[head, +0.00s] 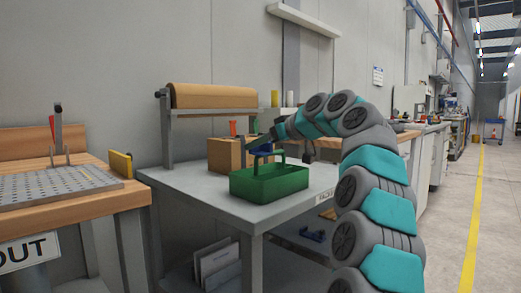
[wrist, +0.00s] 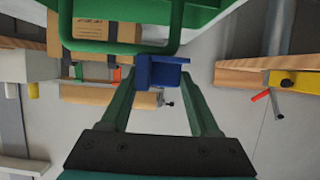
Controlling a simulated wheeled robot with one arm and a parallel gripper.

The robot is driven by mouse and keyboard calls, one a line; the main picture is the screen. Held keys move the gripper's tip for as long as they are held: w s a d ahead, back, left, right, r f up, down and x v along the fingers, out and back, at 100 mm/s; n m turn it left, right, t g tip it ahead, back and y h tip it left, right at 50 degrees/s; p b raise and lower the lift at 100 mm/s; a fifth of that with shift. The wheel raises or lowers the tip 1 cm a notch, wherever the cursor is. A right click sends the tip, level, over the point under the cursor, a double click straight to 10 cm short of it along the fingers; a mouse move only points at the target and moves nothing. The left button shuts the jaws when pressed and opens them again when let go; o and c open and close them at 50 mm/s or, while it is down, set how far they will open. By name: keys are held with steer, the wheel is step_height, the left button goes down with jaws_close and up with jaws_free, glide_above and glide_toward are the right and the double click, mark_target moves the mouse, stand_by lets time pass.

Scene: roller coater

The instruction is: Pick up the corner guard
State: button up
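A blue, L-shaped piece, which looks like the corner guard (wrist: 160,72), sits between my gripper's fingertips (wrist: 160,82) in the wrist view. Both fingers converge on its sides and appear to touch it. In the head view the blue piece (head: 262,149) shows by my gripper (head: 264,139), above the green tote (head: 268,186) and close to its handle. The tote stands on the grey table (head: 205,190). The tote's handle (wrist: 120,48) is beside the blue piece in the wrist view. The tote's inside is mostly hidden.
A cardboard box (head: 226,154) stands behind the tote, under a brown paper roll (head: 213,96) on a stand. A wooden bench (head: 118,197) with a perforated plate and a yellow block is at the left. Another blue item (head: 313,235) lies below the table top.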

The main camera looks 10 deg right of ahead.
steer(key=c, duration=0.9)
steer(key=shift+r, duration=0.1)
